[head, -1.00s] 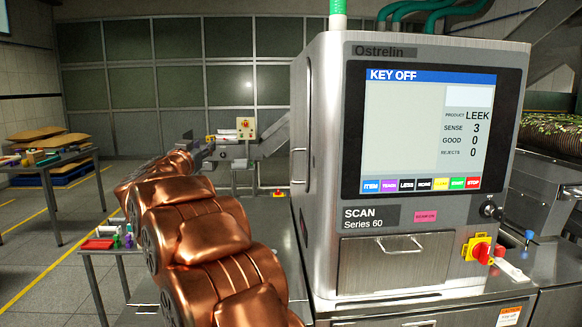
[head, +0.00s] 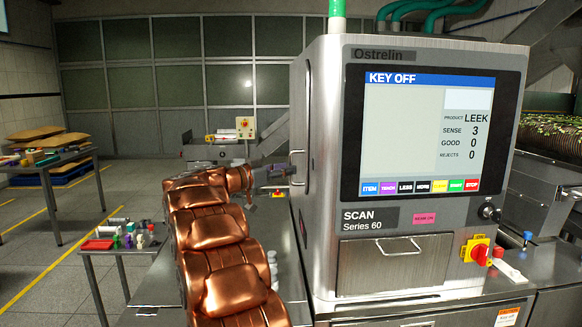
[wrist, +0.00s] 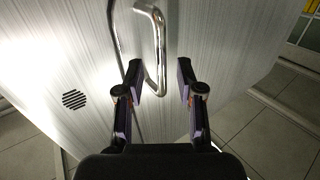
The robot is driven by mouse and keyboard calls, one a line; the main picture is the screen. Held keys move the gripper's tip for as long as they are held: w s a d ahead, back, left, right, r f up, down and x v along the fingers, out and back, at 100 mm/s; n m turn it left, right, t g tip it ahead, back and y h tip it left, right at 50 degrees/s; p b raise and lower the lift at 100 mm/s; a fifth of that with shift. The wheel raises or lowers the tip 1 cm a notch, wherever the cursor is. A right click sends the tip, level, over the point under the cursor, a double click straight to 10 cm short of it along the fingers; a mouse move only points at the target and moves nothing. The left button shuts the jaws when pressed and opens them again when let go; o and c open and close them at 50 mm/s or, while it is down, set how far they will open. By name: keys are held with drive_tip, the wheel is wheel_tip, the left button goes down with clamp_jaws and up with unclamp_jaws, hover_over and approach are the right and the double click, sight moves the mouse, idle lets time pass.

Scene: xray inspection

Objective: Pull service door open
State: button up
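The service door (wrist: 80,60) is a brushed metal panel on the left side of the scanner cabinet, with a round vent. Its handle (wrist: 160,55) is a shiny upright bar whose lower bend lies between my fingertips in the wrist view. The handle also shows edge-on in the head view (head: 293,162). My gripper (wrist: 160,75) is open, with one finger on each side of the handle and visible gaps. In the head view, my gripper (head: 278,172) is small beside the handle. The door looks shut against the cabinet.
The scanner cabinet (head: 420,220) stands at the right, its screen reading KEY OFF. A small side table (head: 95,255) holds a red tray and several small items at the left. Another table (head: 70,160) stands farther back. Open floor lies between the tables and the back wall.

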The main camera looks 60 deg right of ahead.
drive_tip(key=shift+x, duration=1.45)
clamp_jaws()
